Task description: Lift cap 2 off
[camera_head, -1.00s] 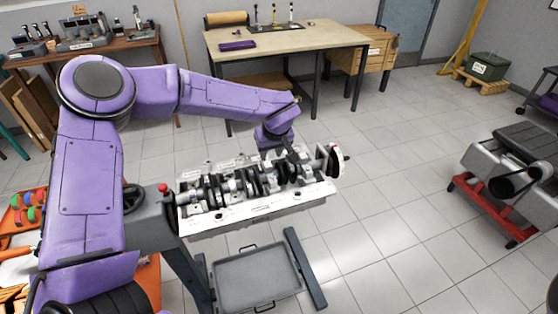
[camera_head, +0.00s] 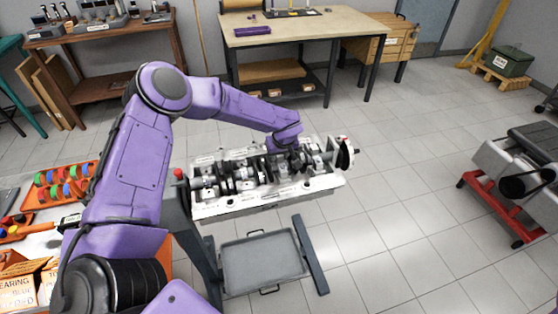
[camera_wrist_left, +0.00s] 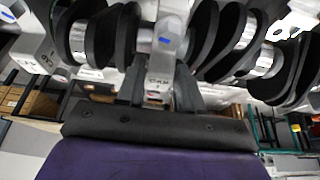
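The grey engine block (camera_head: 240,207) lies on a stand with the dark crankshaft (camera_head: 225,186) and several pale bearing caps along it. My left gripper (camera_head: 296,155) reaches down over the right half of the block, and its fingertips are partly hidden among the crank parts. My right gripper is not in view.
A grey drip tray (camera_head: 262,262) lies below the block. A cart with an orange sorting tray (camera_head: 66,185) is at the left. A workbench (camera_head: 300,32) stands behind, and a grey machine on a red frame (camera_head: 485,205) is at the right. Open floor lies between.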

